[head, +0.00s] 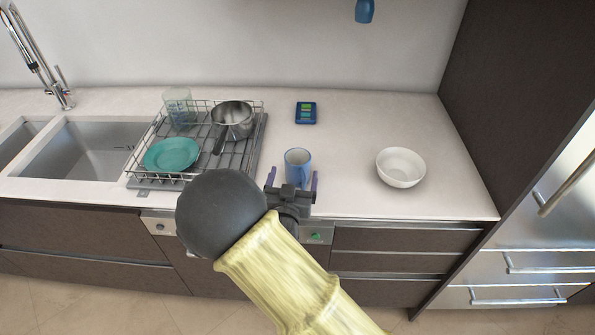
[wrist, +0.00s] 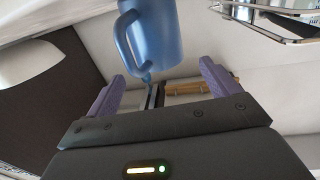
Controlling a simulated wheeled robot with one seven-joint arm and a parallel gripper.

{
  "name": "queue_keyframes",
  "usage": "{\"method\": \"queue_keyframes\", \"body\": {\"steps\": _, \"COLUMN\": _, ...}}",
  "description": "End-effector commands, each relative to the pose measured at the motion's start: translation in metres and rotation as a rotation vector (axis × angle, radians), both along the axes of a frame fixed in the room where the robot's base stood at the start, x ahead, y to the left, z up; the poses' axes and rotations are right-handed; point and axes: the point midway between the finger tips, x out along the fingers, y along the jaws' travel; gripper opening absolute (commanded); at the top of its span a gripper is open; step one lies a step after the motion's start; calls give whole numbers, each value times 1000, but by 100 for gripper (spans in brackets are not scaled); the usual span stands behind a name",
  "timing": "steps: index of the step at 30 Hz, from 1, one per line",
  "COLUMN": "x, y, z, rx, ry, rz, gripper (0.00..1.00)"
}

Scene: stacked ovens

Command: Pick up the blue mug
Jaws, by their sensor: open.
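The blue mug (head: 297,160) stands upright on the pale counter, near its front edge. In the wrist view the mug (wrist: 158,32) shows at the top middle, with its handle on the left side. My gripper (head: 292,180) is at the front of the counter, just before the mug. Its two purple fingers are apart, with the mug beyond and between them. In the wrist view my gripper (wrist: 160,82) is open and nothing is between the fingers; the mug is past the tips. The mug's lower part is partly hidden by my gripper in the head view.
A wire dish rack (head: 152,125) left of the mug holds a teal plate (head: 171,154), a metal pot (head: 233,115) and a clear measuring cup (head: 178,105). A white bowl (head: 400,167) stands to the right. A small dark blue box (head: 306,113) lies behind the mug.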

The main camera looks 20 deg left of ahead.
Motion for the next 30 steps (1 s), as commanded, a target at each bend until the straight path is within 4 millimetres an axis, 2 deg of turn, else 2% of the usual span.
{"method": "queue_keyframes", "body": {"steps": 4, "x": 9, "y": 1, "z": 3, "rx": -1, "ry": 0, "rz": -1, "gripper": 88}}
{"method": "queue_keyframes", "body": {"steps": 13, "x": 49, "y": 6, "z": 4, "rx": 1, "ry": -1, "rz": -1, "gripper": 88}}
{"method": "queue_keyframes", "body": {"steps": 30, "x": 51, "y": 7, "z": 3, "rx": 0, "ry": 0, "rz": 0, "gripper": 88}}
